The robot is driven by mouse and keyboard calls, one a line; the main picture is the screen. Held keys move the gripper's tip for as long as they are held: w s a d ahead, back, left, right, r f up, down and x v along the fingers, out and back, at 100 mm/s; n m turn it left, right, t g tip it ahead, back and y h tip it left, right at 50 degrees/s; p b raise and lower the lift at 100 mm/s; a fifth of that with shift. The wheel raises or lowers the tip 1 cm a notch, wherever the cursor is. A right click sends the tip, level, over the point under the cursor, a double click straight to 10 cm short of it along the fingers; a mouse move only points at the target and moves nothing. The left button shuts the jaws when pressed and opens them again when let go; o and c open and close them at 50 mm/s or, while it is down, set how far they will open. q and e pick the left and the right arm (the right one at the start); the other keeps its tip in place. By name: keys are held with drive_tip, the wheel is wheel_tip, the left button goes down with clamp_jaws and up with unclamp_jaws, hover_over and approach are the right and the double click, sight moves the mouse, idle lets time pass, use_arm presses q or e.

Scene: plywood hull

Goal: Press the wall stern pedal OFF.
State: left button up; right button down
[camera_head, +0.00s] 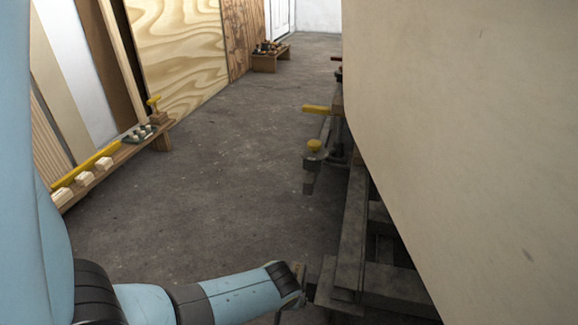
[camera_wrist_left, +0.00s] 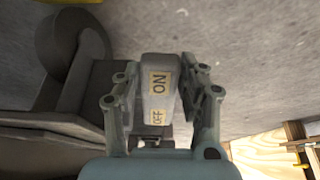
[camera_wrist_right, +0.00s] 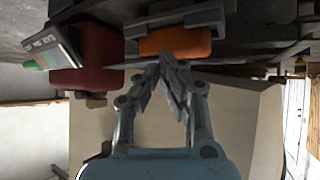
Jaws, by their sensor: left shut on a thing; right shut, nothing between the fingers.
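A grey pedal with yellowish ON and OFF labels (camera_wrist_left: 158,92) shows in the left wrist view. OFF is at its lower end, nearer my wrist, and ON is above. My left gripper (camera_wrist_left: 160,85) has one finger on each side of the pedal and is shut on it. In the head view my left arm reaches to a dark frame at the bottom, and the pedal cannot be made out there. My right gripper (camera_wrist_right: 165,62) is shut and empty in the right wrist view, its fingertips below an orange block. The pedal's tilt cannot be told.
In the head view the large pale hull (camera_head: 470,120) fills the right, above a dark frame (camera_head: 352,235) with yellow-handled clamps. A low wooden bench (camera_head: 115,160) stands along the left wall. The floor (camera_head: 210,185) between is clear. The orange block (camera_wrist_right: 175,41) and a dark red object (camera_wrist_right: 95,60) are near my right gripper.

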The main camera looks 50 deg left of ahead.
use_arm(q)
drive_tip(key=shift+w+r+p, duration=0.15)
drive_tip(key=shift+r+p, duration=0.1)
drive_tip(key=shift+p, duration=0.1)
drive_tip(key=shift+w+a+r+g+h+p, duration=0.2)
drive_tip(key=shift+r+g+h+p, duration=0.2)
drive_tip(key=shift+g+p, duration=0.45)
drive_tip(key=shift+w+r+g+h+p, duration=0.1)
drive_tip(key=shift+r+g+h+p, duration=0.05)
drive_tip(key=shift+g+h+p, duration=0.35)
drive_tip(key=shift+w+a+r+g, duration=0.1)
drive_tip(key=shift+g, duration=0.15)
drive_tip(key=shift+g+h, duration=0.3)
drive_tip(key=shift+g, duration=0.1)
drive_tip(key=shift+w+a+r+g+h+b, duration=0.2)
drive_tip(key=shift+g+h+b, duration=0.25)
drive_tip(key=shift+g, duration=0.35)
drive_tip(key=shift+r+g, duration=0.15)
drive_tip(key=shift+g, duration=0.15)
use_arm(e)
drive_tip(key=r+g, duration=0.2)
drive_tip(key=g, duration=0.1)
drive_tip(key=shift+w+d+r, duration=0.1)
drive_tip(key=shift+w+d, duration=0.05)
drive_tip(key=shift+w, duration=0.25)
use_arm(q)
drive_tip(key=shift+w, duration=0.1)
